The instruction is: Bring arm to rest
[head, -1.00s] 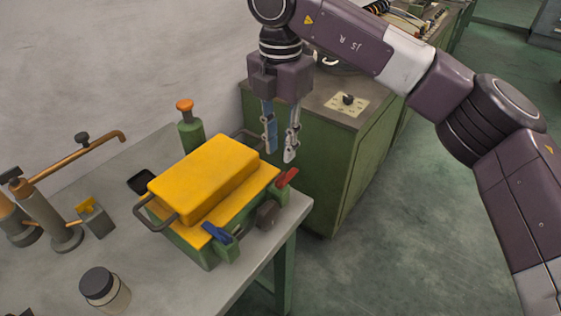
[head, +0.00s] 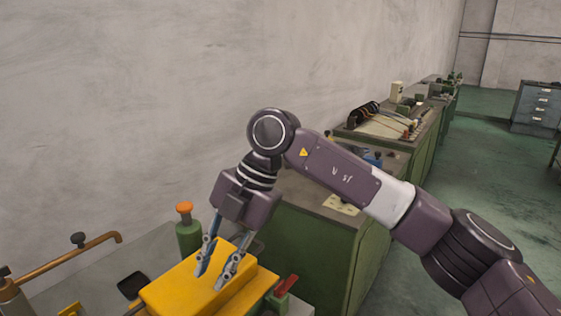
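My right gripper (head: 212,272) hangs from the arm that comes in from the right. Its two fingers are apart with nothing between them. They point down and overlap the yellow block (head: 185,285) on the machine in the head view; I cannot tell whether they touch it. The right arm (head: 350,185) is raised and bent, reaching across the picture. My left gripper is not in view.
A grey table (head: 95,272) carries the machine, a green post with an orange knob (head: 184,215) and a copper pipe (head: 70,255). A red lever (head: 287,285) is at the machine's right. Green cabinets (head: 315,245) stand behind. The floor at right is open.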

